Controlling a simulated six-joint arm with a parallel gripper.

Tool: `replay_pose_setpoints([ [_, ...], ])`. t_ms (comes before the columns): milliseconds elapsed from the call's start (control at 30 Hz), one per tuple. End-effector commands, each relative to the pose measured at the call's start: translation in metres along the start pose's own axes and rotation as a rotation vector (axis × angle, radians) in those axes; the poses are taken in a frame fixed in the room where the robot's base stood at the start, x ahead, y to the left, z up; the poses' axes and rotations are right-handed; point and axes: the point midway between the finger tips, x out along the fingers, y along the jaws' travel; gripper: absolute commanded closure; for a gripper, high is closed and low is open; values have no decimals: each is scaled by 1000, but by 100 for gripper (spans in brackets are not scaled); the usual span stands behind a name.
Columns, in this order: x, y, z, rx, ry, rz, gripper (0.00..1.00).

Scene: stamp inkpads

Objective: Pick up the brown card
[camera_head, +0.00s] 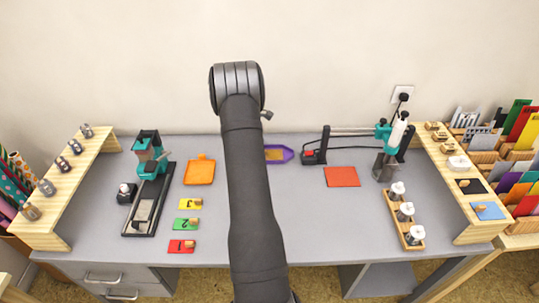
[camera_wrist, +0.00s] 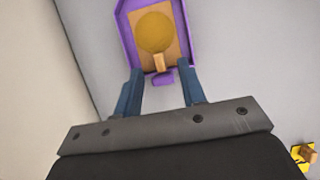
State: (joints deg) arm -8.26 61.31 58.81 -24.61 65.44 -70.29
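The brown card (camera_wrist: 174,47) lies in a purple tray (camera_wrist: 124,40) in the wrist view. A darker golden disc (camera_wrist: 157,32) and a small light wooden block (camera_wrist: 160,62) show on it. In the head view the card (camera_head: 274,155) and the tray (camera_head: 289,154) are partly hidden behind my arm. My gripper (camera_wrist: 161,72) is open, its two blue fingers apart at the near end of the tray. The block appears between the fingertips, with gaps on both sides. Height above the card is hard to tell. My gripper is hidden in the head view.
An orange tray (camera_head: 200,172) and several coloured number cards (camera_head: 182,246) lie left of my arm. A red-orange sheet (camera_head: 342,177) and a stamping stand (camera_head: 385,165) are on the right. A teal press (camera_head: 147,160) stands left. Grey desk (camera_head: 315,220) is free in front.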

Motion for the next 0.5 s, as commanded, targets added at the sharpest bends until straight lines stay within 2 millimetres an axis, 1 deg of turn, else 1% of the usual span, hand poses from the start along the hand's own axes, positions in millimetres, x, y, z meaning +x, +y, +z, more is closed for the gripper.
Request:
replay_pose_setpoints([
  [100,19,2,-4,0,0,-2,63],
  [233,37,2,-3,1,0,-1,63],
  [300,41,2,-3,1,0,0,63],
  [467,41,2,-3,1,0,0,63],
  [500,41,2,-3,1,0,0,65],
])
